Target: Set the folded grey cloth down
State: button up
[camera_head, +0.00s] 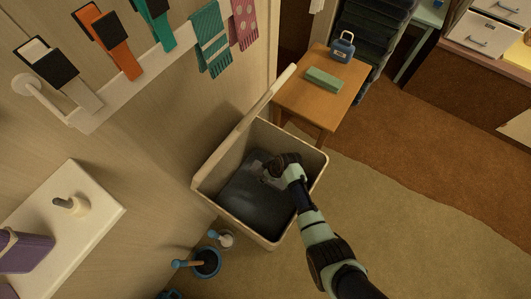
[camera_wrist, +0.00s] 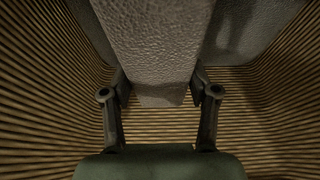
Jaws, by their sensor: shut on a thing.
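The folded grey cloth (camera_wrist: 158,45) is a thick, rough-textured block between the two fingers of my gripper (camera_wrist: 160,88) in the wrist view. The fingers are shut on its sides. In the head view my gripper (camera_head: 274,170) is inside the open, pale bin (camera_head: 208,172), above its dark inside. The cloth is small and mostly hidden by my gripper there. I cannot tell whether its underside touches anything.
The bin's ribbed walls (camera_wrist: 45,90) surround my gripper in the wrist view. A wooden table (camera_head: 293,96) with a green block (camera_head: 323,79) and a blue container (camera_head: 342,47) stands behind the bin. Cloths hang on a wall rail (camera_head: 130,84). A blue pot (camera_head: 207,262) stands in front.

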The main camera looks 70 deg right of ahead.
jog(key=shift+f+b, duration=0.95)
jog(key=shift+f, duration=2.25)
jog(key=shift+f, duration=0.1)
jog(key=shift+f, duration=0.15)
jog(key=o, duration=1.3)
jog(key=shift+o, duration=0.2)
jog(key=shift+r, duration=0.35)
jog(key=p+v, duration=0.3)
jog(key=v, duration=0.4)
jog(key=shift+s+r, duration=0.1)
jog(key=shift+r, duration=0.05)
